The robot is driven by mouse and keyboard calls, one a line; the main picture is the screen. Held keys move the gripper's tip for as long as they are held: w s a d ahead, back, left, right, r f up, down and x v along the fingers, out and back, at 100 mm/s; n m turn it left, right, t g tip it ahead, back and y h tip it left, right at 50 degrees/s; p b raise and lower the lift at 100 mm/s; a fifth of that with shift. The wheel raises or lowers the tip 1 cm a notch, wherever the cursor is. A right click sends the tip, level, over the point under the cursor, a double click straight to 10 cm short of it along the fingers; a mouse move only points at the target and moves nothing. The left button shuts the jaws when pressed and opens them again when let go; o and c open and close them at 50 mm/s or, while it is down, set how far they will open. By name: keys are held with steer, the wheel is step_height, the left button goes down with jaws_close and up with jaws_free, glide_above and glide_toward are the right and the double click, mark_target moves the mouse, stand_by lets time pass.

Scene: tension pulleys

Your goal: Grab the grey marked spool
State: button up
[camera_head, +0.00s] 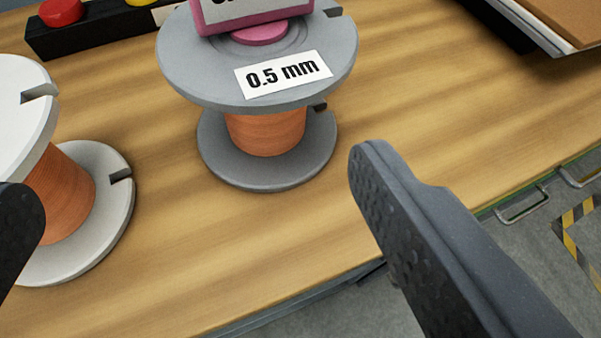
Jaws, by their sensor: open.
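The grey spool (205,65) stands upright on the wooden table at the upper middle. It has copper-coloured wire around its core and a white label reading "0.5 mm" on its top flange. A pink object (258,25) sits on top of it, cut off by the top edge of the view. My gripper (195,185) is open, with one dark finger at the left edge and the other at the right. The grey spool is beyond the fingertips, between them in the picture, and neither finger touches it.
A white spool (92,165) with copper-coloured wire stands at the left, partly behind my left finger. A dark box (95,33) with red and yellow buttons is at the back left. The wooden table (215,255) is bare in front of the grey spool. Its front edge runs along the lower right.

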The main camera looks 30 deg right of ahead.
mark_target(268, 120)
steer(key=shift+h, duration=0.6)
steer(key=w+d+f, duration=0.1)
steer(key=w+f, duration=0.1)
steer(key=w+d+f+b, duration=0.1)
steer(key=w+f, duration=0.1)
steer(key=f, duration=0.1)
steer(key=w+d+f+b, duration=0.1)
steer(key=w+d+f, duration=0.1)
steer(key=w, duration=0.1)
steer(key=shift+f, duration=0.35)
steer(key=b+x, duration=0.1)
steer(key=x, duration=0.3)
steer(key=shift+d+f, duration=0.1)
steer(key=shift+f, duration=0.1)
steer(key=shift+w+f+b, duration=0.15)
steer(key=shift+w+b, duration=0.2)
steer(key=shift+w, duration=0.2)
steer(key=shift+d, duration=0.1)
steer(key=c, duration=1.5)
